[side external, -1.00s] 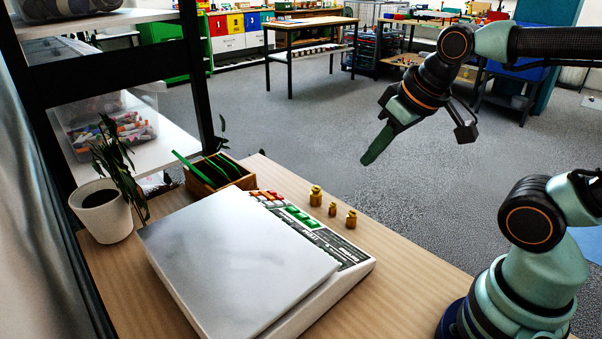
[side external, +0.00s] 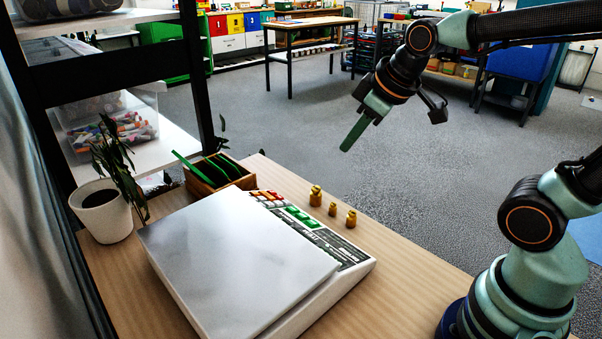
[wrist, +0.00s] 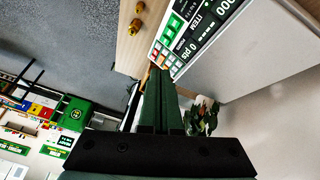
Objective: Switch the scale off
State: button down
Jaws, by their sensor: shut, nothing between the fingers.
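The scale (side external: 240,262) stands on the wooden table, with a pale flat weighing plate and a sloped panel of keys and green displays (side external: 304,218) along its right side. Red, orange and white keys (side external: 266,197) sit at the panel's far end. My gripper (side external: 349,143) is up in the air beyond the table's right side, shut and empty, its green fingers pointing down and left. It is apart from the scale. In the wrist view, my gripper's fingers (wrist: 160,90) show together, with the scale's panel (wrist: 195,35) above and to the right of them.
Several small brass weights (side external: 332,208) stand on the table (side external: 400,262) right of the panel. A wooden box with green cards (side external: 215,175) sits behind the scale. A potted plant (side external: 104,205) stands at the left, near shelving (side external: 200,95). Air above the scale is clear.

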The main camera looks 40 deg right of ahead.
jog(key=w+d+f+n+t, duration=0.15)
jog(key=w+f+n, duration=0.25)
jog(key=w+n, duration=0.65)
jog(key=n, duration=0.6)
send_over(276, 194)
jog(key=d, duration=0.4)
notch_tip(276, 194, down, 8)
jog(key=shift+t+h, duration=0.3)
jog(key=shift+t, duration=0.05)
jog(key=shift+r, duration=0.1)
jog(key=shift+a+f, duration=0.55)
jog(key=shift+f, duration=0.8)
jog(key=shift+a+f, duration=0.6)
jog(key=shift+f, duration=0.75)
jog(key=shift+a+f, duration=0.55)
jog(key=shift+f, duration=0.8)
jog(key=shift+a+f, duration=0.1)
jog(key=shift+a+f, duration=0.1)
jog(key=shift+f, duration=0.15)
jog(key=shift+a+f+y, duration=0.2)
jog(key=shift+f+y, duration=0.15)
jog(key=shift+y, duration=0.05)
jog(key=shift+d+r, duration=0.35)
jog(key=shift+r, duration=0.35)
